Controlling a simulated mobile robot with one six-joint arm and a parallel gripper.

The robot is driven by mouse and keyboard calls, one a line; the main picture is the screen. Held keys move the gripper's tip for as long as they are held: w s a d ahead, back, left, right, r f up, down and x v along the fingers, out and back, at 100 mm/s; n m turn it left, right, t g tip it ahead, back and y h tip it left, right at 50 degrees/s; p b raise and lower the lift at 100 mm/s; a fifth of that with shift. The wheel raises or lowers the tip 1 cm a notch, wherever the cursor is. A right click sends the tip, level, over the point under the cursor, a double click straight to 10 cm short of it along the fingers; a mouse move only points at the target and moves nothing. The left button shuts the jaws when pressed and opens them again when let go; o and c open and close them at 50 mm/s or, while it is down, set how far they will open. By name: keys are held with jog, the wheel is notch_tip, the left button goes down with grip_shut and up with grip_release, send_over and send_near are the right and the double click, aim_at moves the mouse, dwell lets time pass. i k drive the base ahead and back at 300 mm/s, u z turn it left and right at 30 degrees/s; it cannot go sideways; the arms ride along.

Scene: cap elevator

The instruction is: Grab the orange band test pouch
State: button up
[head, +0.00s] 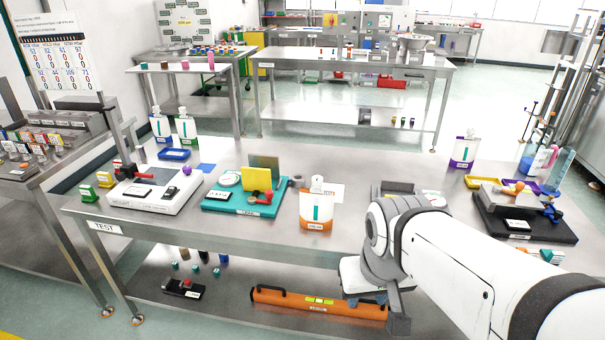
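The orange band test pouch (318,210) stands upright on the steel test table (250,232), near its front edge and left of my arm. It is white with a green mark, an orange band at the bottom and a white spout on top. My gripper (372,294) shows only in part at the end of my white arm, low and to the right of the pouch, apart from it.
A teal device (240,206) with a yellow plate stands just left of the pouch. Blue, green and purple band pouches (465,151) stand further back. An orange level (318,303) lies on the lower shelf. My arm covers the table's right front.

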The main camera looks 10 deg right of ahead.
aim_at(316, 205)
jog(key=i, duration=1.05)
jog(key=u, duration=0.05)
